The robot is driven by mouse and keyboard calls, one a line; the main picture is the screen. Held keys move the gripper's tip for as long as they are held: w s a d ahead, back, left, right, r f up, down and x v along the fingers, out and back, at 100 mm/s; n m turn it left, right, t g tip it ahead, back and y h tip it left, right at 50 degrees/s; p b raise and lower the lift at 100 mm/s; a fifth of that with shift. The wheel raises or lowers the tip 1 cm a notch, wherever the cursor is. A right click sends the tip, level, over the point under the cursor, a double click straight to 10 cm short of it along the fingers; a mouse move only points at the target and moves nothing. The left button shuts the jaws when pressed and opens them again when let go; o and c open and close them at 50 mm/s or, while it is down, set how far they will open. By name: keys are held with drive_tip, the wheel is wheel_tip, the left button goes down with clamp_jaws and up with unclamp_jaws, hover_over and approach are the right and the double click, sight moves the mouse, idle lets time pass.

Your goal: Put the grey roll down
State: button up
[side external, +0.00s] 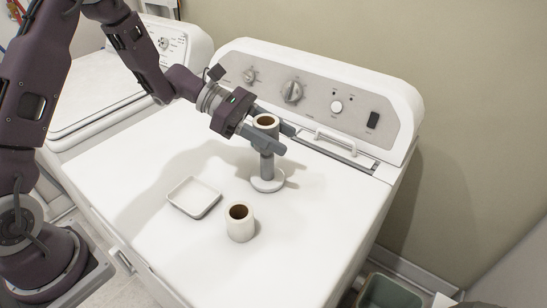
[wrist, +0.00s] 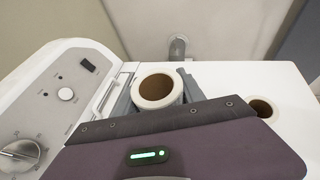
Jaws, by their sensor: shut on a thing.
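The grey roll (side external: 266,121) looks pale, with a brown hollow core, and is upright between the fingers of my gripper (side external: 277,138). My gripper is shut on it. The wrist view shows the same roll (wrist: 158,88) from above, between the fingers (wrist: 158,84). Directly below it in the side view is a grey post (side external: 267,167) on a round white base (side external: 267,182). A finger hides the roll's lower part, so I cannot tell whether it touches the post.
A second pale roll (side external: 240,223) stands upright on the white machine top (side external: 300,225); it also shows in the wrist view (wrist: 261,108). A shallow white square tray (side external: 194,197) lies to its left. The control panel (side external: 320,98) rises behind. The right part of the top is clear.

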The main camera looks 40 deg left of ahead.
drive_tip(key=a, duration=0.4)
hover_over(221, 178)
wheel_tip(221, 178, down, 10)
drive_tip(key=shift+f, duration=0.15)
drive_tip(key=shift+f, duration=0.15)
drive_tip(key=o, duration=1)
drive_tip(key=shift+o, duration=0.2)
